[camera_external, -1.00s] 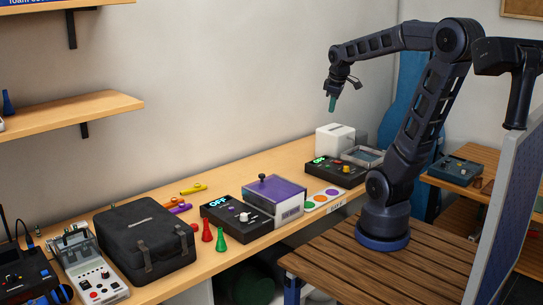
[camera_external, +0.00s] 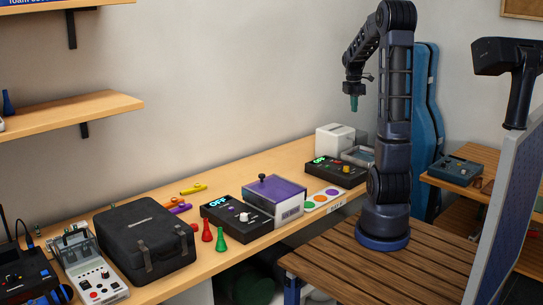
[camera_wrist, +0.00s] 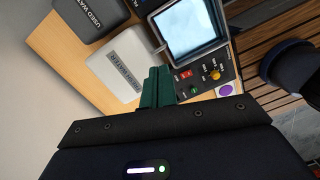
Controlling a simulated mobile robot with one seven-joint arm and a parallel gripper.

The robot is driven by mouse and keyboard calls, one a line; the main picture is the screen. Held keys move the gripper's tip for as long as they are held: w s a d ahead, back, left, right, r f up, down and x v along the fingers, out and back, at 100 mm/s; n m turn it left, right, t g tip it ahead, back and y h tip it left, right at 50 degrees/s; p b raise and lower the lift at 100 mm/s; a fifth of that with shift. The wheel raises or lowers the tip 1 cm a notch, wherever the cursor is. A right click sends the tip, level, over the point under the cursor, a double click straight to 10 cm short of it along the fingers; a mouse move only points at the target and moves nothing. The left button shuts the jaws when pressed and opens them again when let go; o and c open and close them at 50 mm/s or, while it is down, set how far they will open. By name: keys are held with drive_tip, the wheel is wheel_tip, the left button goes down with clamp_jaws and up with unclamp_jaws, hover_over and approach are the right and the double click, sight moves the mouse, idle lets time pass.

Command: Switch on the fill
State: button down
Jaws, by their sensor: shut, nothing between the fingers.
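My gripper (camera_external: 354,103) has green fingers and is shut and empty, pointing down, high above the far end of the bench. In the wrist view its fingers (camera_wrist: 158,86) cover part of a black control box (camera_wrist: 211,78). That box has a red switch (camera_wrist: 186,74) and a yellow knob (camera_wrist: 214,75); its left part is hidden. In the external view the control box (camera_external: 338,173) shows a green lit display. A second black box (camera_external: 234,216) nearer the camera has a display reading OFF and a white knob. I cannot read which control is named fill.
A white box (camera_external: 335,140) and a framed tray (camera_wrist: 190,28) stand beside the control box. A dark case (camera_wrist: 85,16) marked "USED WA..." is near them. A purple-lidded box (camera_external: 275,199), red and green pawns and a black case (camera_external: 145,240) occupy the nearer bench.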

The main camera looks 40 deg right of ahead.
drive_tip(key=s+d+f+n, duration=0.1)
drive_tip(key=d+f, duration=0.1)
drive_tip(key=d, duration=0.3)
drive_tip(key=s+d+f+n+g, duration=0.1)
drive_tip(key=d+f+n, duration=0.1)
drive_tip(key=d, duration=0.3)
drive_tip(key=shift+d+f+y, duration=0.3)
drive_tip(key=shift+d+f, duration=0.1)
drive_tip(key=shift+f, duration=0.2)
drive_tip(key=f, duration=0.4)
drive_tip(key=s+f, duration=0.1)
drive_tip(key=f, duration=0.9)
drive_tip(key=shift+s, duration=0.3)
drive_tip(key=shift+s+f, duration=0.1)
drive_tip(key=shift+f, duration=0.05)
drive_tip(key=shift+w+r, duration=0.2)
drive_tip(key=shift+w, duration=0.65)
drive_tip(key=shift+r, duration=0.1)
